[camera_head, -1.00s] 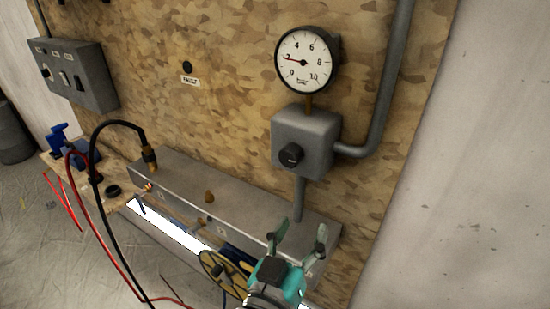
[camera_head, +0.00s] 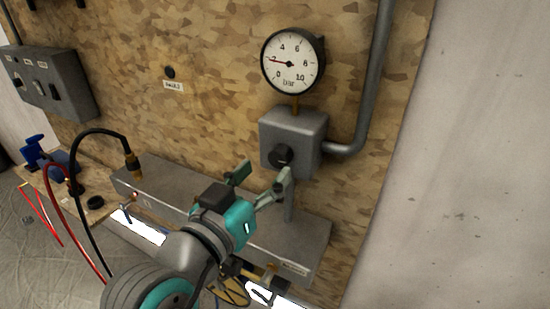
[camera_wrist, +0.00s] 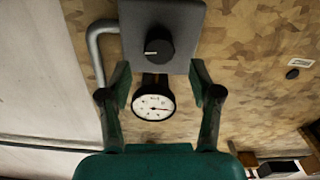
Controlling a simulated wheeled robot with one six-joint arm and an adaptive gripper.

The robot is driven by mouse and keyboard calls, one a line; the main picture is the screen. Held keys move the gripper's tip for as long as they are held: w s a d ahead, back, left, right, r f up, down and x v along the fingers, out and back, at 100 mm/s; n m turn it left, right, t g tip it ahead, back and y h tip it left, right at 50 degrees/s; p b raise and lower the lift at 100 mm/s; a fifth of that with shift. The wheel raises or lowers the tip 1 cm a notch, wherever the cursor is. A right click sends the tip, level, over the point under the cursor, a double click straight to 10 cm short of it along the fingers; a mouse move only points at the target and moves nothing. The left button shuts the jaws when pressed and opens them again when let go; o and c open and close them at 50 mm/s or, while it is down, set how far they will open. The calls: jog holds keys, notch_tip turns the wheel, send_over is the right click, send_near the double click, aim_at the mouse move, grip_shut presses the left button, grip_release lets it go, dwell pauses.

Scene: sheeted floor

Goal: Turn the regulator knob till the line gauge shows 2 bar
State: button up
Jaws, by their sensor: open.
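The regulator knob (camera_head: 280,156) is a round black knob on the front of a grey box (camera_head: 305,128). The line gauge (camera_head: 290,62) is a round white dial above it, marked bar. Its red needle points left, close to the 2 mark. My gripper (camera_head: 263,177) is open and empty, just below and left of the knob. In the wrist view the knob (camera_wrist: 158,46) shows a pale line across its face. It appears beyond the fingertips and between their lines, apart from them. The gauge (camera_wrist: 153,106) appears upside down between the fingers there.
A grey pipe (camera_head: 377,80) bends into the box's right side. A metal ledge (camera_head: 310,240) runs along the board below. A switch box (camera_head: 50,85), hoses (camera_head: 75,130) and blue fittings (camera_head: 50,160) are at left. The board around the knob is largely clear.

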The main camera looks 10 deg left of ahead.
aim_at(277, 159)
jog(key=shift+x, duration=2.6)
jog(key=c, duration=1.1)
jog(key=shift+c, duration=0.2)
